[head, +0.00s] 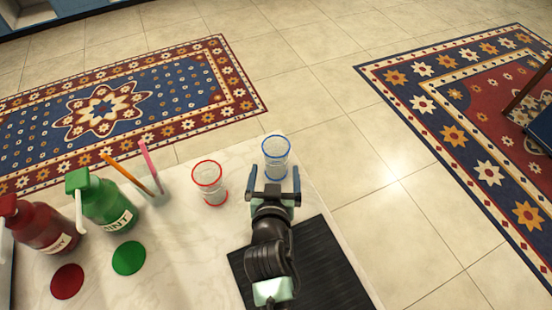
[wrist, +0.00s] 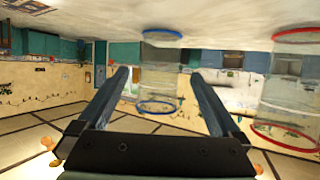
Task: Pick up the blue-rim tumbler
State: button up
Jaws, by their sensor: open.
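The blue-rim tumbler (head: 277,152) is clear glass with blue rings. It stands upright near the far right corner of the pale counter. My gripper (head: 275,173) is open and empty, with its two fingers pointing at the tumbler from the near side. In the wrist view the tumbler (wrist: 159,78) shows in the gap between the open fingers (wrist: 160,75), roughly centred. The fingers look close to the glass, but I cannot tell whether the tips reach around it. Its lower part is partly hidden by my gripper in the head view.
A red-rim tumbler (head: 209,180) stands just left of my gripper. Further left are a holder with orange and pink sticks (head: 152,168), a green bottle (head: 105,203) and a red bottle (head: 42,228). A black ribbed mat (head: 325,270) lies under my arm. The counter's edge is close behind the blue-rim tumbler.

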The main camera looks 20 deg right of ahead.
aim_at(276, 168)
jog(key=shift+x, duration=2.6)
jog(key=c, duration=1.4)
